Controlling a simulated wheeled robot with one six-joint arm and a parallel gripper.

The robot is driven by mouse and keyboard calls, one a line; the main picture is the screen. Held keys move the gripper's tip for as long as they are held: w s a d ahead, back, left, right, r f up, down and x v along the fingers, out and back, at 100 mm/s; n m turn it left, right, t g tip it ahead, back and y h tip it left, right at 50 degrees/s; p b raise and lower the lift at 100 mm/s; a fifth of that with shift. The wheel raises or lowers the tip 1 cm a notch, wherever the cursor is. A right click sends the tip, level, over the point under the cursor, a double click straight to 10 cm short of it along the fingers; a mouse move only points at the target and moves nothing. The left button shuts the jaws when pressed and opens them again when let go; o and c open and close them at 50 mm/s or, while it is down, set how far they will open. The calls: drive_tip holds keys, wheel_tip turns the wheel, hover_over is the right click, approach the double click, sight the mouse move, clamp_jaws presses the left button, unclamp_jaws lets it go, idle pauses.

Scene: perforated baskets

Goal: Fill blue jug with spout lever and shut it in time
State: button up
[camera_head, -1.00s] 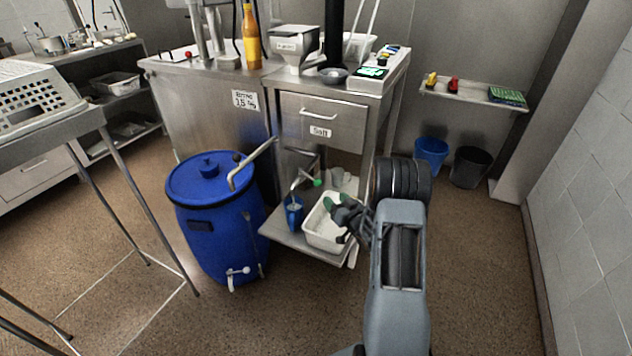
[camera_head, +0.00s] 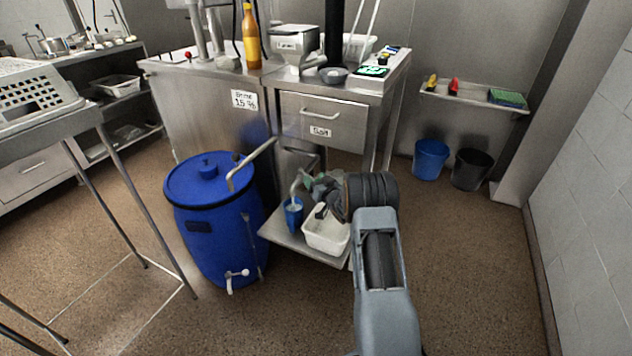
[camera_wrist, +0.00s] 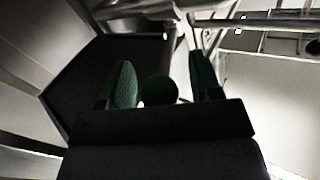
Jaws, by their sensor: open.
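The blue jug (camera_head: 293,216) stands upright on the low steel shelf, under the mouth of a metal spout (camera_head: 296,187). In the wrist view the round, dark green knob of the spout lever (camera_wrist: 160,91) lies between the two green fingertips of my gripper (camera_wrist: 164,85). The gripper is open, with a gap showing on the knob's left and right. In the head view my gripper (camera_head: 312,181) is beside the spout, above and right of the jug, and mostly hides the lever. The liquid level in the jug is too small to tell.
A white tub (camera_head: 327,238) sits on the shelf right of the jug, below my gripper. A big blue barrel (camera_head: 212,235) stands to the left, with a bent metal pipe (camera_head: 250,165) above it. The salt drawer (camera_head: 322,118) is above.

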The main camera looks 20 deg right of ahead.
drive_tip(key=shift+c, duration=0.4)
clamp_jaws()
